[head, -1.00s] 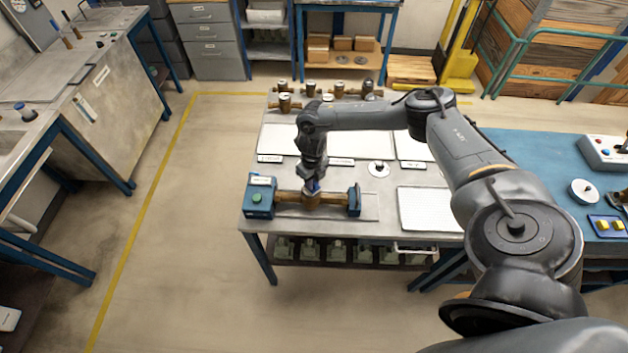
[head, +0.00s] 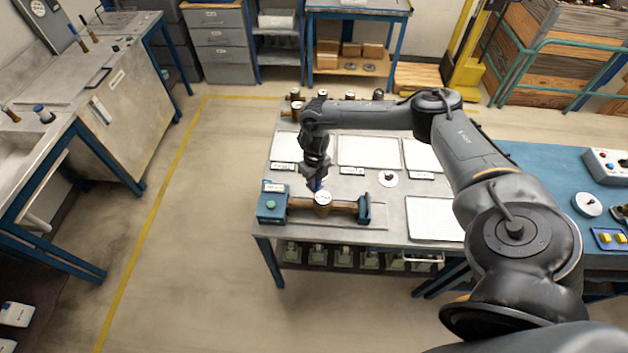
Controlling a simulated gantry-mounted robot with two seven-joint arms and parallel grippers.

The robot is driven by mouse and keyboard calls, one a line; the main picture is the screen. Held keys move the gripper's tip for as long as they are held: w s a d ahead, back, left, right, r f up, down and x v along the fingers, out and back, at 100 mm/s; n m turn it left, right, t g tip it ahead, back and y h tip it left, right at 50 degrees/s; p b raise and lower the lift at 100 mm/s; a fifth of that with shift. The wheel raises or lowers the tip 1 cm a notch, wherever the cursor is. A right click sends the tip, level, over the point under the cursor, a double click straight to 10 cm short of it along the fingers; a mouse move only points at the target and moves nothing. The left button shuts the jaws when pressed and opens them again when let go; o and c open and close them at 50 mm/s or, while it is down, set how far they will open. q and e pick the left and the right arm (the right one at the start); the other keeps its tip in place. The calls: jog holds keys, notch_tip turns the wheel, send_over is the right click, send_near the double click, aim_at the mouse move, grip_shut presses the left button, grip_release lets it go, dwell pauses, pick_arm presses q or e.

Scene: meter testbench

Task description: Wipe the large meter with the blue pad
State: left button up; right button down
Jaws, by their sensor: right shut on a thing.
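The large meter (head: 323,204) is a brass-coloured body with a round white face, lying between the blue end blocks of a test fixture (head: 271,207) at the front left of the metal table. My right gripper (head: 317,184) points down just behind the meter's face. It is shut on the blue pad (head: 319,187), of which only a small blue bit shows. The pad is at the back edge of the meter's face; I cannot tell whether it touches. My left gripper is not in view.
Several smaller brass meters (head: 297,107) stand at the table's back left, partly behind my right arm. White trays (head: 368,152) and a round white disc (head: 388,179) lie behind and right of the fixture. A blue-topped table (head: 545,170) adjoins on the right. The floor at left is clear.

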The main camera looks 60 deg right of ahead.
jog(key=shift+r+p, duration=0.7)
jog(key=shift+r, duration=0.5)
